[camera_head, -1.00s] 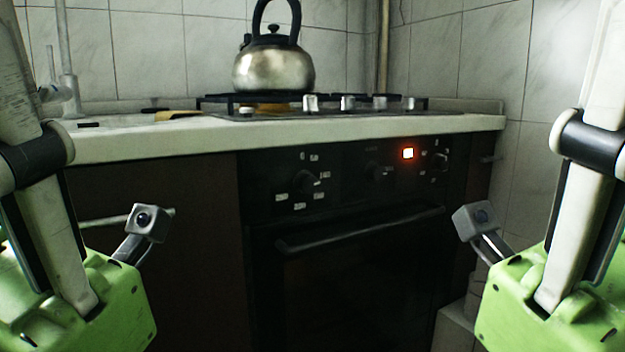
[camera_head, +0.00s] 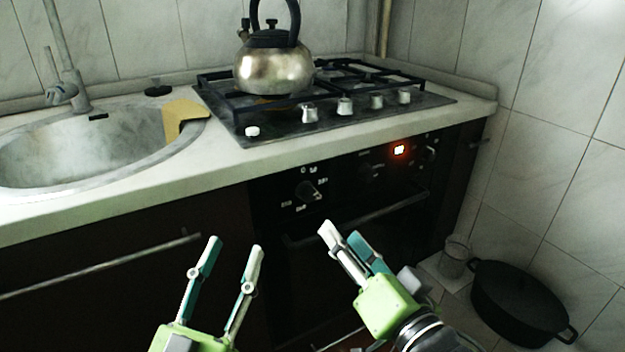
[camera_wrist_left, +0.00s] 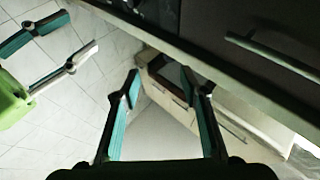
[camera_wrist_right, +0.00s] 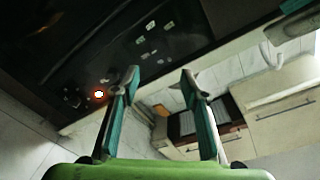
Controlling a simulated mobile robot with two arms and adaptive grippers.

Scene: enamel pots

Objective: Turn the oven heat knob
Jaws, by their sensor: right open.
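The black oven (camera_head: 340,245) has a front panel with a left knob (camera_head: 307,190) ringed by white marks, a dim middle knob (camera_head: 372,173) and a right knob (camera_head: 428,153). I cannot tell which is the heat knob. An orange-lit display (camera_head: 399,149) glows between the middle and right knobs. My right gripper (camera_head: 341,233) is open and empty, below the left knob and apart from it. My left gripper (camera_head: 235,246) is open and empty in front of the dark cabinet, left of the oven. The right wrist view shows the panel's white marks and the lit display (camera_wrist_right: 98,94).
A steel kettle (camera_head: 272,70) stands on the gas hob (camera_head: 300,125), which has its own front knobs. The counter edge (camera_head: 140,197) overhangs the panel. A cabinet handle (camera_head: 100,267) is at left. A black pot (camera_head: 518,300) and a glass jar (camera_head: 454,258) are at right.

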